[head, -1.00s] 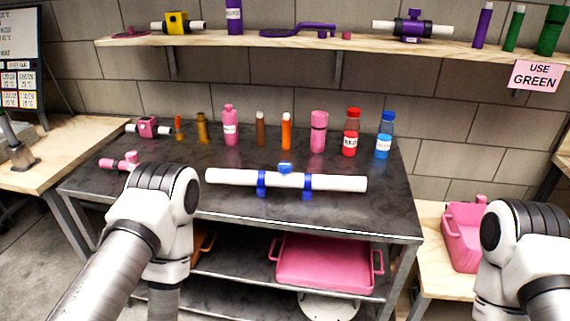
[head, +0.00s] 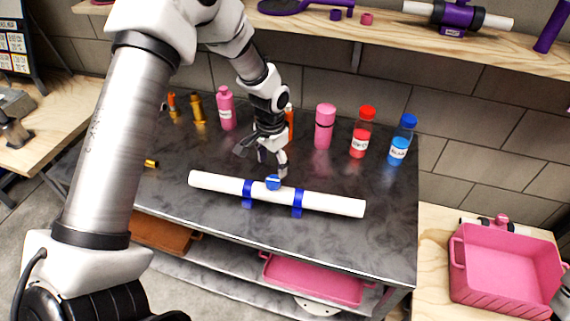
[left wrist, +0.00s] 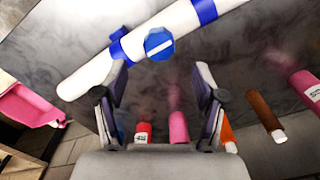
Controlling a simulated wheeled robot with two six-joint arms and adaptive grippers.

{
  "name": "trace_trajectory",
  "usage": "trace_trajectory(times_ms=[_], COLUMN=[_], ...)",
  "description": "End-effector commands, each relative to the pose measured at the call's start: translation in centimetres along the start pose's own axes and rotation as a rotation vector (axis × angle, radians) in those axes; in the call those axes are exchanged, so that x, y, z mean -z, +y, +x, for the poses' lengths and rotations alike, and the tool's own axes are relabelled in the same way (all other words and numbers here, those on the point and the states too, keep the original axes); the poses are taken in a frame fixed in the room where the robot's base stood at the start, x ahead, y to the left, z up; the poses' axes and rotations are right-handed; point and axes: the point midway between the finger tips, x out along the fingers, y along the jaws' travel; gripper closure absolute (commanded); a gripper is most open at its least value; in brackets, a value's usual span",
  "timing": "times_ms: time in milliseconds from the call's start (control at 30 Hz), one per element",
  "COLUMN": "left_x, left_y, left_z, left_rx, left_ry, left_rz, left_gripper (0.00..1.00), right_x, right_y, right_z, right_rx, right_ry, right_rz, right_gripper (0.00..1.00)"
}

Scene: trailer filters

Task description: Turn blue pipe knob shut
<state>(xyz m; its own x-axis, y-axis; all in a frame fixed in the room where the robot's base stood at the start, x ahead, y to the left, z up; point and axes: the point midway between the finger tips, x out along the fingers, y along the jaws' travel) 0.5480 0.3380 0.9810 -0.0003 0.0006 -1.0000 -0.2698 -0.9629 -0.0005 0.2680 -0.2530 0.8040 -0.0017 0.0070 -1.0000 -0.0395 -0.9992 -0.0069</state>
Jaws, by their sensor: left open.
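The blue knob (head: 273,182) sits on top of a white pipe (head: 335,203), between two blue bands (head: 247,193) that hold the pipe on the dark table. In the left wrist view the knob (left wrist: 159,44) is faceted, and its white stripe runs roughly along the pipe (left wrist: 88,77). My left gripper (head: 262,160) points down just behind the knob. In the left wrist view its two fingers (left wrist: 160,78) are spread and empty, with the knob just beyond the tips and apart from them.
Behind the pipe stand a pink bottle (head: 325,126), a red bottle (head: 361,133), a blue bottle (head: 402,140) and several smaller ones. A pink crate (head: 505,277) is at right. A wooden shelf (head: 380,38) overhangs the back. The table (head: 385,235) right of the pipe is clear.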

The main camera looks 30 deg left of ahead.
Motion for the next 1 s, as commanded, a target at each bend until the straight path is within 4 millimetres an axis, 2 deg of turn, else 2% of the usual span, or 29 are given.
trace_trajectory(times_ms=[200, 300, 567, 600, 667, 700, 767, 1000], left_x=[-0.1, -0.1, 0.0, 0.0, 0.0, 0.0, -0.1, -0.1], left_y=[0.1, 0.1, 0.1, 0.1, 0.1, 0.1, 0.1, 0.1], left_z=[4.1, 5.4, 6.0, 6.0, 6.0, 5.9, 6.0, 6.0], left_rx=[-0.001, -0.001, 0.0, 0.0, -0.001, -0.001, -0.001, -0.001], left_ry=[-0.004, -0.003, 0.0, 0.0, 0.0, 0.0, 0.0, 0.0], left_rz=[0.0, -0.001, -0.001, -0.001, -0.001, -0.001, -0.001, 0.004], left_gripper=[0.3, 0.3, 0.3, 0.37, 0.58, 0.72, 0.9, 0.9], right_x=[0.0, 0.1, 0.1, 0.0, 0.0, 0.0, 0.1, 0.1], right_y=[0.0, 0.0, 0.0, 0.0, 0.0, 0.0, 0.0, 0.0], right_z=[-1.3, -1.5, -1.4, -1.4, -1.4, -1.4, -1.4, -1.4], right_rx=[0.0, 0.0, 0.0, 0.0, 0.0, 0.0, 0.0, 0.0], right_ry=[0.001, 0.001, 0.001, 0.001, 0.001, 0.001, 0.001, 0.001], right_rz=[0.0, 0.0, 0.0, 0.0, 0.0, 0.0, 0.0, 0.0], right_gripper=[0.6, 0.6, 0.6, 0.6, 0.6, 0.6, 0.6, 0.6])
